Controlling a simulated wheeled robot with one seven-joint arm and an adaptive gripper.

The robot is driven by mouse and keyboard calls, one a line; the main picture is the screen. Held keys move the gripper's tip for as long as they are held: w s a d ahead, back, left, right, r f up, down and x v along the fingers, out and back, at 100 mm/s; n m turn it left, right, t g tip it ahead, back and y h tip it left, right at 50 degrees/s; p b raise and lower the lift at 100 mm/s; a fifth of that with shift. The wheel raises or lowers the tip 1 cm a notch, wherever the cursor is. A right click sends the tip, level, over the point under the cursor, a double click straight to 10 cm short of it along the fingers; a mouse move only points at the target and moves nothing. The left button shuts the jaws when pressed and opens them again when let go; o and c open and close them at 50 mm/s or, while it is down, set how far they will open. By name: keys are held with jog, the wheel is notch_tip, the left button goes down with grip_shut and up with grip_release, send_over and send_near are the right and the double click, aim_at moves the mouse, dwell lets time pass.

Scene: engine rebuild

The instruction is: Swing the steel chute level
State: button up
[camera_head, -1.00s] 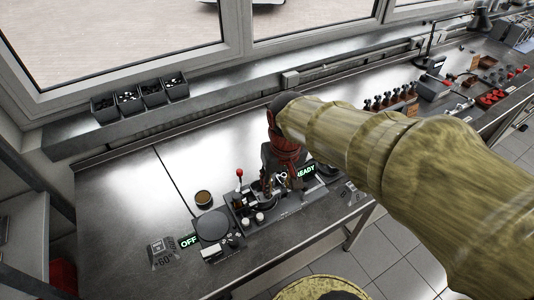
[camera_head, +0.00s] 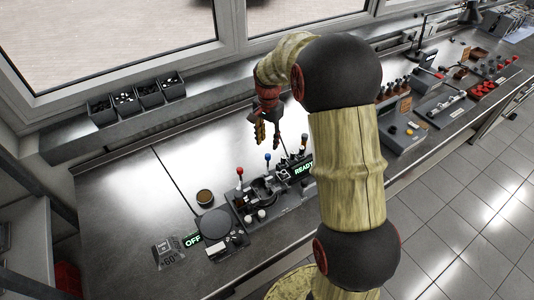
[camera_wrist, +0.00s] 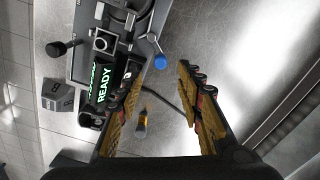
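A dark fixture (camera_head: 265,190) stands at the bench front with a red-knobbed lever (camera_head: 239,171), a blue-knobbed lever (camera_head: 267,157) and a green READY sign (camera_head: 304,168). I cannot single out the steel chute with certainty among its small metal parts. My gripper (camera_head: 267,138) hangs above and behind the fixture, pointing down and touching nothing visible. In the wrist view my gripper (camera_wrist: 161,74) is open and empty, with its two fingers wide apart. The blue knob (camera_wrist: 160,62) shows between the fingertips, beneath them. The READY sign (camera_wrist: 104,86) lies left of the left finger.
A round grey plate (camera_head: 213,224) and an OFF sign (camera_head: 193,241) are left of the fixture. A brown cup (camera_head: 204,197) stands behind them. Small bins (camera_head: 138,99) sit on the back ledge. More fixtures (camera_head: 402,128) are to the right. The bench behind is clear.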

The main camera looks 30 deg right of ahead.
aim_at(268, 155)
jog(key=shift+w+f, duration=0.15)
jog(key=shift+f, duration=0.45)
notch_tip(268, 155, down, 7)
jog(key=shift+r+b, duration=0.1)
jog(key=shift+b, duration=0.4)
jog(key=shift+c, duration=1.2)
grip_shut()
